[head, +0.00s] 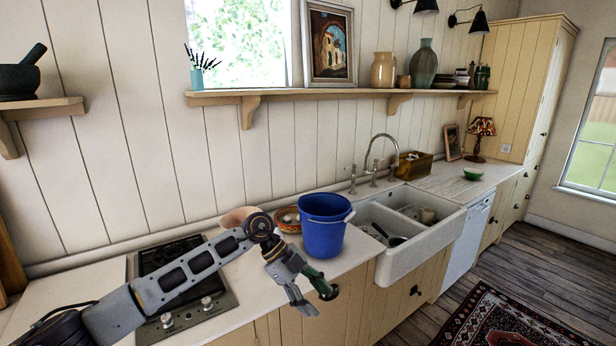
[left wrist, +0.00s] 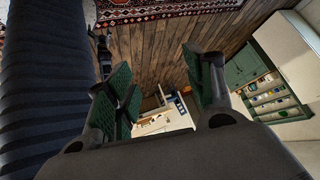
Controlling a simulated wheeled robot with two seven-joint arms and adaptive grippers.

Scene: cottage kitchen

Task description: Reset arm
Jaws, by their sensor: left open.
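My left arm comes in from the lower left in the head view and reaches over the stove and counter. My left gripper (head: 316,299) hangs at the counter's front edge, below and in front of the blue bucket. Its fingers are apart with nothing between them. In the left wrist view the two fingers with green pads (left wrist: 165,90) also stand wide apart, with only floor and distant furniture behind them. My right gripper is not in view.
The blue bucket (head: 323,226) stands on the counter close to my gripper. A patterned bowl (head: 288,220) is behind it. The stove (head: 172,268) lies under my arm, and the white sink (head: 424,241) is to the right. Open floor (head: 478,278) lies in front.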

